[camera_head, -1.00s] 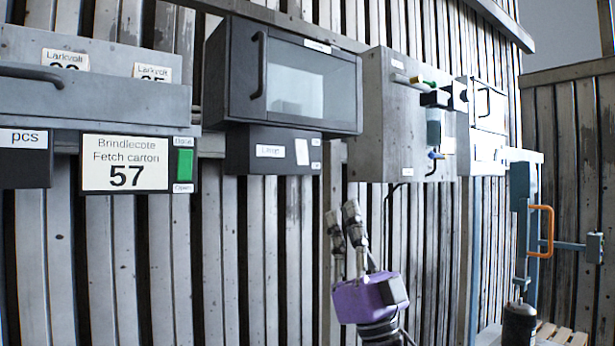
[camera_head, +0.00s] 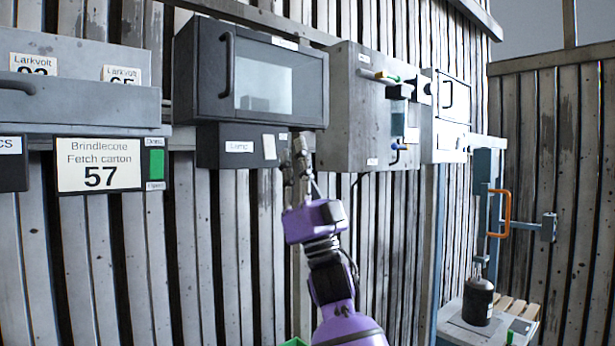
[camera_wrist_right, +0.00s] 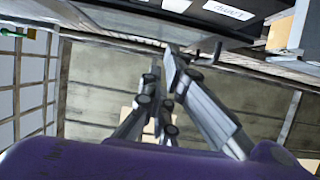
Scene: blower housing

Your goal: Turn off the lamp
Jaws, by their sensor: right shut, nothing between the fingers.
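A dark box with a label that reads "Lamp" (camera_head: 238,147) hangs under a dark cabinet with a glass door. A white plate (camera_head: 269,147) is on the front of this box. My right gripper (camera_head: 295,156) is purple with grey fingers pointing up. Its fingers are shut and empty, and appear by the lower right corner of the lamp box; I cannot tell whether they touch it. In the right wrist view the fingers (camera_wrist_right: 166,68) reach up below the dark box's underside, and the label (camera_wrist_right: 229,10) shows at the top. My left gripper is not in view.
The dark cabinet (camera_head: 255,78) juts out above the lamp box. A grey metal box (camera_head: 350,115) with coloured fittings is just right of the fingers. A sign with 57 (camera_head: 99,165) hangs at the left. The wall below is clear.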

